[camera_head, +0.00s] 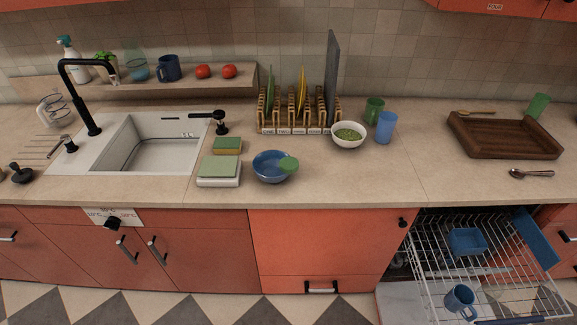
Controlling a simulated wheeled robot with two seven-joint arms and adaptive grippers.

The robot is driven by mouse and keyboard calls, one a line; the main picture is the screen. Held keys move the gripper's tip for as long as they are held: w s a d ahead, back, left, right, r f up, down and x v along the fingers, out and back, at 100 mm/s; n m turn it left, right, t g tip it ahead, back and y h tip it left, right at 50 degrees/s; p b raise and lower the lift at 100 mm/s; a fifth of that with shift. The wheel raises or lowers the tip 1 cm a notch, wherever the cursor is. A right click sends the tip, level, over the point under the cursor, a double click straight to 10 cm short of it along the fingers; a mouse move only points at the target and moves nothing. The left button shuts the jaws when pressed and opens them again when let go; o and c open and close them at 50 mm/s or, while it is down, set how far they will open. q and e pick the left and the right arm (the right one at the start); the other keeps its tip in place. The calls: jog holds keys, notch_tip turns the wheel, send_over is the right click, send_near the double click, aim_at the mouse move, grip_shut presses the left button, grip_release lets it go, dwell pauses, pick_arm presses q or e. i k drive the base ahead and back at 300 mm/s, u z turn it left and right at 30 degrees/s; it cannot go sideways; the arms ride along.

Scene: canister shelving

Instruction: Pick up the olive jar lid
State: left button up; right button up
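I cannot pick out an olive jar or its lid with certainty. A small round green thing (288,164) rests at the right rim of a blue bowl (268,172) on the counter; it may be a lid, but I cannot tell. To its left, a flat block with a green top and white lower part (219,170) lies in front of a smaller block with a green top (227,146). Neither of my grippers is in view.
A sink (150,150) with a black faucet is at the left. A wooden dish rack (295,115), white bowl (348,134), blue cup (386,127) and wooden tray (500,150) stand on the counter. An open dishwasher rack (470,270) sticks out at lower right. The right-centre counter is clear.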

aim_at(290, 165)
jog(key=u, duration=0.7)
jog(key=i, duration=1.3)
jog(key=z, duration=0.75)
